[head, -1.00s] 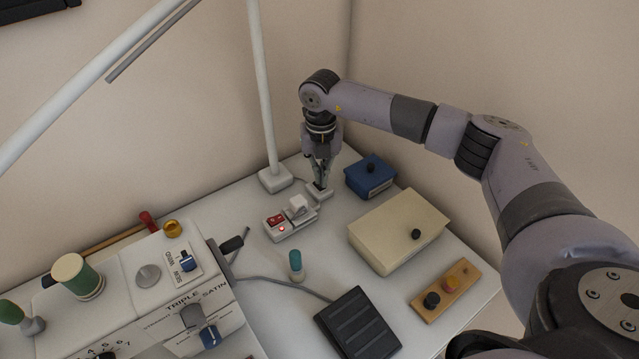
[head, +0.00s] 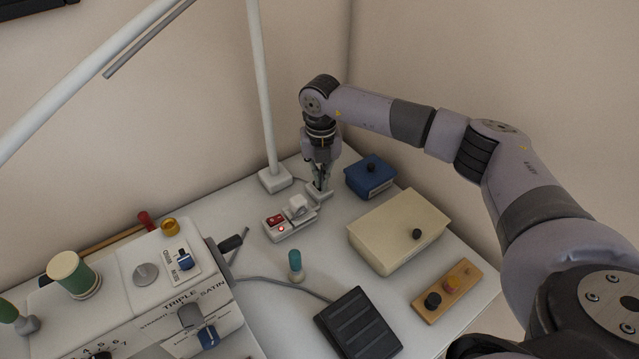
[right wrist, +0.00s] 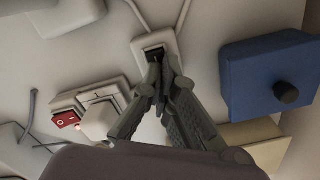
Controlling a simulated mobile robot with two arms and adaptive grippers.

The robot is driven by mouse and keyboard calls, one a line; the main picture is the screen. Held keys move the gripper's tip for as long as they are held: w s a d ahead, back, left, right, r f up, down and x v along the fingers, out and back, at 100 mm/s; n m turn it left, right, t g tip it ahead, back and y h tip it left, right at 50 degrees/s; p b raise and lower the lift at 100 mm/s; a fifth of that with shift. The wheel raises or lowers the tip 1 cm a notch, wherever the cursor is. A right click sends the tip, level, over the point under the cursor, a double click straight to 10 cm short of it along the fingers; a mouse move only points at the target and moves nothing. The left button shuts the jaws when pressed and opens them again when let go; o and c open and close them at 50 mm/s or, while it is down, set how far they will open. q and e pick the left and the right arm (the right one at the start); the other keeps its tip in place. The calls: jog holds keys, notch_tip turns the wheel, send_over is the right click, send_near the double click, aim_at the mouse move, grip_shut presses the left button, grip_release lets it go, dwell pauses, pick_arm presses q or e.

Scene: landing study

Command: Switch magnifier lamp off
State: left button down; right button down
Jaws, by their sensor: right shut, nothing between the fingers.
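The magnifier lamp (head: 262,95) has a white post on a square white base (head: 275,179) at the back of the table; its head is out of view. A small white switch box (head: 325,196) with a dark slot or rocker stands right of the base, and shows in the right wrist view (right wrist: 140,44) with cords leading away from it. My right gripper (head: 319,186) points down with shut, empty fingers. Its tips (right wrist: 158,86) are at the box, partly hiding it; I cannot tell whether they touch or which way the rocker sits. My left gripper is not in view.
A power strip (head: 290,230) with a red rocker and a glowing red light lies left of the gripper. A blue box (head: 366,182) and a cream box (head: 385,240) stand to the right. A sewing machine (head: 140,305), teal-topped peg (head: 296,262) and black pedal (head: 357,325) are nearer.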

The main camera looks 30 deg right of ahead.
jog(key=shift+s+f, duration=0.1)
jog(key=shift+f, duration=0.05)
jog(key=shift+r+p, duration=0.6)
jog(key=shift+r, duration=0.05)
jog(key=shift+r+p, duration=2)
jog(key=shift+r, duration=0.9)
jog(key=shift+f, duration=0.15)
